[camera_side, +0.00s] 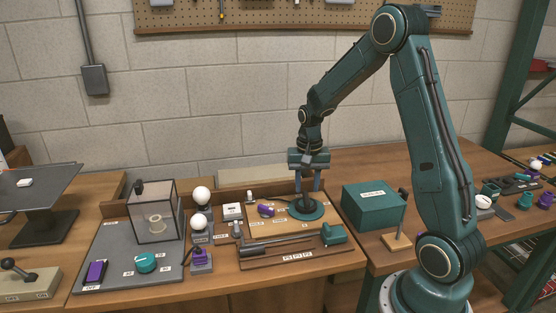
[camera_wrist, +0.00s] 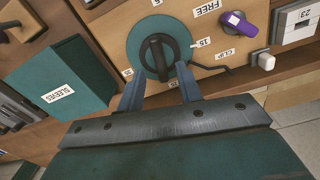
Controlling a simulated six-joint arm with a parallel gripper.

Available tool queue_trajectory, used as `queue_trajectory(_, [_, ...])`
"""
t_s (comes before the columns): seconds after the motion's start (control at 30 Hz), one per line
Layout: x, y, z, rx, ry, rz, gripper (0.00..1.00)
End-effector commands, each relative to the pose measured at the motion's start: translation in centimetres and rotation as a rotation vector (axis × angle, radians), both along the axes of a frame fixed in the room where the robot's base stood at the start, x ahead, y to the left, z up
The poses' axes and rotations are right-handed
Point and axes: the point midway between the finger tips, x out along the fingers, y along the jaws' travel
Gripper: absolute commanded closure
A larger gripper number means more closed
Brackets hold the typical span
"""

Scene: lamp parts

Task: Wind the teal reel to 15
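The teal reel (camera_side: 312,214) is a flat disc lying on a light wooden board. In the wrist view the reel (camera_wrist: 134,46) has a black hub with a raised bar-shaped knob (camera_wrist: 155,52) across its middle. A "15" label (camera_wrist: 204,42) is on the board to the right of the disc, and other small labels sit around its rim. My gripper (camera_side: 307,193) points down above the reel.
A teal box labelled "SLEEVES" (camera_side: 372,205) stands right of the board. A purple piece (camera_wrist: 238,22) lies near the "FREE" label (camera_wrist: 207,8), and a dark cord runs from the reel past the "CLIP" label. A dark rod (camera_side: 282,243) lies in front.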

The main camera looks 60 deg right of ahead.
Motion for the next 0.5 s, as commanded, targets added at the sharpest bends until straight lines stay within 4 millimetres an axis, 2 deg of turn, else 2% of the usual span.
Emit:
queue_trajectory(0.3, [0.1,0.0,5.6,-0.003,-0.005,0.0,0.65])
queue_trajectory(0.5, [0.0,0.0,8.5,-0.001,-0.003,0.0,0.65])
